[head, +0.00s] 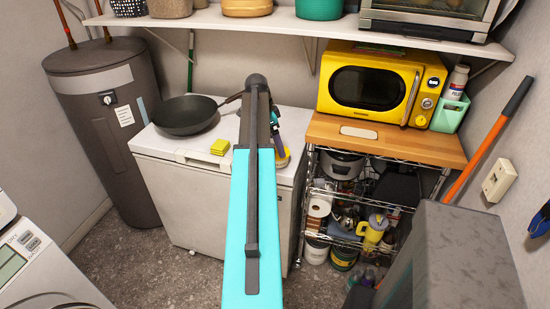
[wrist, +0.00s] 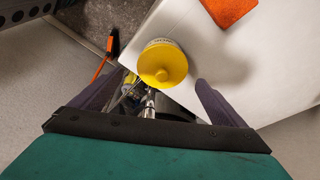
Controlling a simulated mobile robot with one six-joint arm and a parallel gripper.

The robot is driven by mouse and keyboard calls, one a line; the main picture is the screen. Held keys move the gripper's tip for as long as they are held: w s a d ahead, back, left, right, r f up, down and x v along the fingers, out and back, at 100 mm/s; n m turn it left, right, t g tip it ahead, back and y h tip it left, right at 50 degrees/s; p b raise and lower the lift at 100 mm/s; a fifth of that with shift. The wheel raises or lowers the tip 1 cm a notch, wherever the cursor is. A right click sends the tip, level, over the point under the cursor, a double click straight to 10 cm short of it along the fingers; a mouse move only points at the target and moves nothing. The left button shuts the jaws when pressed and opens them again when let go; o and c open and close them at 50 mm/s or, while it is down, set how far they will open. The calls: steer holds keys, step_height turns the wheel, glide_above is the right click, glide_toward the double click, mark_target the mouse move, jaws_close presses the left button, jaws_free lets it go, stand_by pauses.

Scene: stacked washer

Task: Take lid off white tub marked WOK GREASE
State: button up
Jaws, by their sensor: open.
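The tub with a yellow round lid (wrist: 162,64) stands on the white chest top, close to its edge, in the wrist view. In the head view my arm hides most of the tub, and only a bit of yellow shows (head: 284,161). My gripper (wrist: 160,78) is open, with one dark finger to each side of the lid in the picture. I cannot tell how far above it they are.
The white chest (head: 185,160) also bears a black wok (head: 185,114) and a yellow sponge (head: 220,147). An orange flat thing (wrist: 229,9) lies beyond the tub. A wire rack (head: 345,195) with a wooden top and yellow microwave (head: 372,88) stands right. A shelf (head: 285,22) runs above.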

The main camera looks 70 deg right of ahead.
steer(key=shift+p+x, duration=0.5)
steer(key=shift+x, duration=1.1)
steer(key=shift+d, duration=0.1)
steer(key=c, duration=1.1)
